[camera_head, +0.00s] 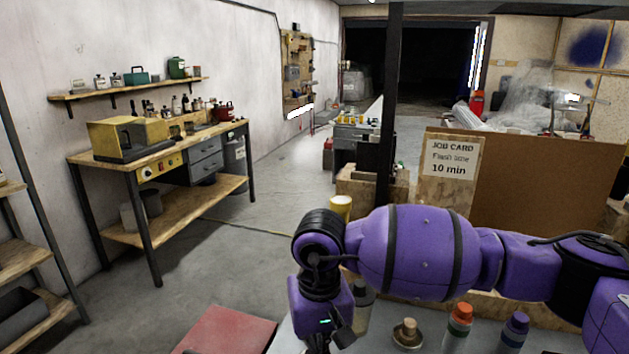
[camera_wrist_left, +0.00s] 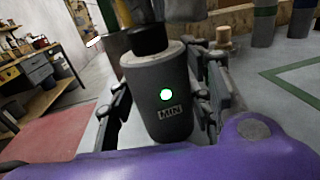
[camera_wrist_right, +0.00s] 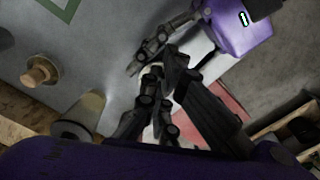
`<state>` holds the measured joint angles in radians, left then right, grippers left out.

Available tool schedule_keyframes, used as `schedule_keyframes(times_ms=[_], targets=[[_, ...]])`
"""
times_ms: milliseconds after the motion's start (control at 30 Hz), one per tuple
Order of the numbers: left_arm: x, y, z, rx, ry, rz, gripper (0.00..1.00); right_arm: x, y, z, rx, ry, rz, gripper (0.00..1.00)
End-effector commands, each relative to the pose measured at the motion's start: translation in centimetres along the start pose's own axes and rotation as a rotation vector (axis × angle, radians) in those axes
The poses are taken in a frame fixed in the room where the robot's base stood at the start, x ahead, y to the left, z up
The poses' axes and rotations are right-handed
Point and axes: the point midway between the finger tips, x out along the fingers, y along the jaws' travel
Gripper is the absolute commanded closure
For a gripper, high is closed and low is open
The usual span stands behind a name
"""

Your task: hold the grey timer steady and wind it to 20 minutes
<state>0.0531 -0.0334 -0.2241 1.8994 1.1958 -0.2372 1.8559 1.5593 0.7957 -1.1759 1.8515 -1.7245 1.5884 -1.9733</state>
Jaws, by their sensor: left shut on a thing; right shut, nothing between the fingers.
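The grey timer (camera_wrist_left: 165,112) stands out in the left wrist view, with a pale dot and a "MIN" label on its face and a black knob (camera_wrist_left: 150,41) on top. My left gripper (camera_wrist_left: 160,98) is shut on the timer's sides, one finger along each side. My right gripper (camera_wrist_right: 152,76) is shut and empty in the right wrist view, with linkage close to my left gripper there. In the head view my right arm comes in from the right and its wrist points down; its fingertips are hidden. I cannot make out the timer there or the knob's setting.
A wooden peg (camera_head: 407,333), an orange-capped bottle (camera_head: 458,325) and a blue-capped bottle (camera_head: 513,332) stand on the grey bench. A red mat (camera_head: 226,331) lies at left.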

Motion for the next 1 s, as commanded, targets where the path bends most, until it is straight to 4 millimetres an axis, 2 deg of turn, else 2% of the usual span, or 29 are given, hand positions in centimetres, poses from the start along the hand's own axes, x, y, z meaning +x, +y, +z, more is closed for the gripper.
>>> schedule_keyframes(times_ms=[33, 667, 1000], targets=[[0.0, -0.7, -0.4, -0.001, 0.005, -0.014, 0.85, 1.2, -0.6, 0.4, -0.006, -0.015, -0.008, 1.00], [0.1, -0.8, -0.2, -0.001, 0.001, -0.016, 0.85, 1.2, -1.2, 0.5, -0.012, -0.020, -0.012, 1.00], [0.2, -0.8, -0.2, -0.002, 0.000, -0.016, 0.84, 0.9, -1.5, 1.4, -0.014, -0.023, -0.013, 1.00]])
